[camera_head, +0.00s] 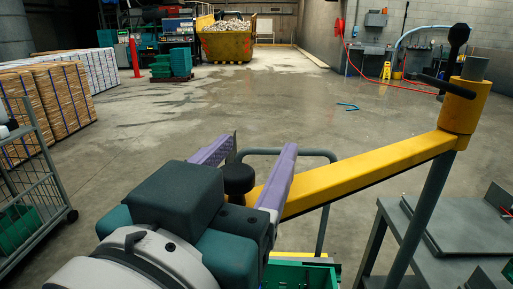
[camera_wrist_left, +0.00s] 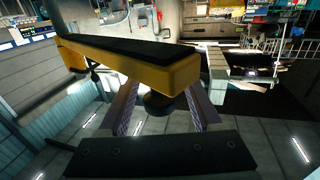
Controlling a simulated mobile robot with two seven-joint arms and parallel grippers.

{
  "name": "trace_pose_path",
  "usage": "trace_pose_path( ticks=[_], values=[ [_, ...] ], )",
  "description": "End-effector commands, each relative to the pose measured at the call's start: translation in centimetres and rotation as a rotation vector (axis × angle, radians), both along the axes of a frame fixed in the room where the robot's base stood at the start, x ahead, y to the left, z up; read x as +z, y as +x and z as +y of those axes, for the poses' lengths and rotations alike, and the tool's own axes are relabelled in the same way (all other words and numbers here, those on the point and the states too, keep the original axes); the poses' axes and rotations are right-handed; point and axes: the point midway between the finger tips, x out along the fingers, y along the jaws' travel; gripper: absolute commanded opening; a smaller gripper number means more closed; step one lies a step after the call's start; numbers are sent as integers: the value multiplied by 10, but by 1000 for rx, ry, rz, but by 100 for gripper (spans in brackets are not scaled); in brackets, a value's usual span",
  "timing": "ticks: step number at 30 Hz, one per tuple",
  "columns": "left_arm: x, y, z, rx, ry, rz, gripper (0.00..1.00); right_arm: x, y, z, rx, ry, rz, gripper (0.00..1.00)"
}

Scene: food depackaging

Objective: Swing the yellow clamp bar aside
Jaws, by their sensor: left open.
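The yellow clamp bar (camera_head: 365,172) runs from a yellow hub on a grey post at right down to the left, its near end at my left gripper (camera_head: 260,146). A dark round knob (camera_head: 238,178) is at that end. The gripper is open, its two purple fingers apart with the knob between them; I cannot tell whether either finger touches it. In the left wrist view the bar (camera_wrist_left: 185,77) crosses above the fingers (camera_wrist_left: 162,105), and the knob (camera_wrist_left: 158,104) hangs below its end between them. My right gripper is not in view.
A black handle (camera_head: 458,38) rises from the hub. A grey metal table (camera_head: 455,225) stands at right by the post. A green crate (camera_head: 300,276) is below the bar. A wire cart (camera_head: 35,190) is at left. The concrete floor beyond is mostly clear.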

Motion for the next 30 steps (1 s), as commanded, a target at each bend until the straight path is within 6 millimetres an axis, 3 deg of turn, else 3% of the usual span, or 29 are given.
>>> trace_pose_path(
  ticks=[7, 21, 30],
  values=[
    [-2, -13, 4, -1, 1, 3, 66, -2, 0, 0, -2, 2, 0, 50],
    [-3, -86, 27, -1, 0, 4, 66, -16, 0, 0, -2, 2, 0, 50],
    [0, -95, 30, 0, 0, -1, 66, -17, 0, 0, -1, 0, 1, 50]
  ],
)
